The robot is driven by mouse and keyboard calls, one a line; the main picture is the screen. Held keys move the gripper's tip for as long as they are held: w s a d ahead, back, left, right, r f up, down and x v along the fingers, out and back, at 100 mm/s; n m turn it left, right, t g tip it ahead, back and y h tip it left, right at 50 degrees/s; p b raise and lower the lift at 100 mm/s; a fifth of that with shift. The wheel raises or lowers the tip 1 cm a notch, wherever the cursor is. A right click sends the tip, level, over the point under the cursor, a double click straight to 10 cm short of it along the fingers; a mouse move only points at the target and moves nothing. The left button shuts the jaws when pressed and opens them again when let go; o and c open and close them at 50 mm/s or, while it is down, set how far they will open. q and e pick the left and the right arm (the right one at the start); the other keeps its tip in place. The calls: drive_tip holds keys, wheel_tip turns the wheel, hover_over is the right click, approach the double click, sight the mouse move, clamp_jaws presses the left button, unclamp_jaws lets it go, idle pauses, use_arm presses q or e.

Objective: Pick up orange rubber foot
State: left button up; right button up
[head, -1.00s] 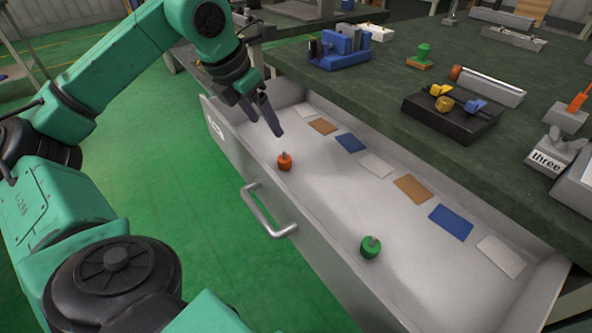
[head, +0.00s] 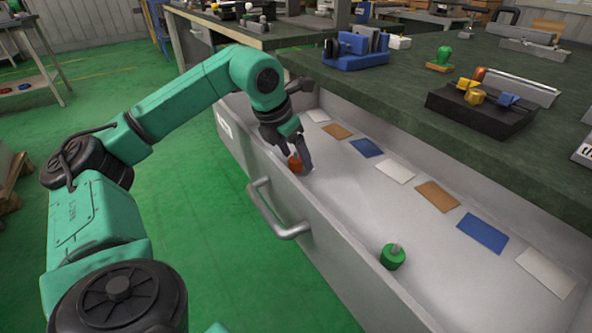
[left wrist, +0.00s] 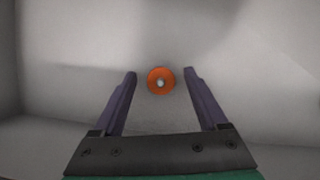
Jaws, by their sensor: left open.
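The orange rubber foot (head: 295,164) stands on the floor of the open grey drawer, near its front wall. In the left wrist view the orange rubber foot (left wrist: 160,81) is round with a small pale stud in its middle. It lies between the tips of my left gripper (left wrist: 159,74), with a gap on each side. In the head view my left gripper (head: 301,160) reaches down into the drawer at the foot, and its fingers partly overlap it. The gripper is open and holds nothing. My right gripper is not in view.
A green rubber foot (head: 393,256) stands in the near part of the drawer (head: 345,215). Flat orange, blue and white pads lie in a row along the back. The drawer handle (head: 272,212) sticks out in front. The dark workbench top (head: 400,85) overhangs the drawer's back.

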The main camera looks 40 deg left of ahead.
use_arm(q)
drive_tip(key=shift+w+f, duration=0.2)
drive_tip(key=shift+f, duration=0.25)
clamp_jaws()
drive_tip(key=shift+r, duration=0.1)
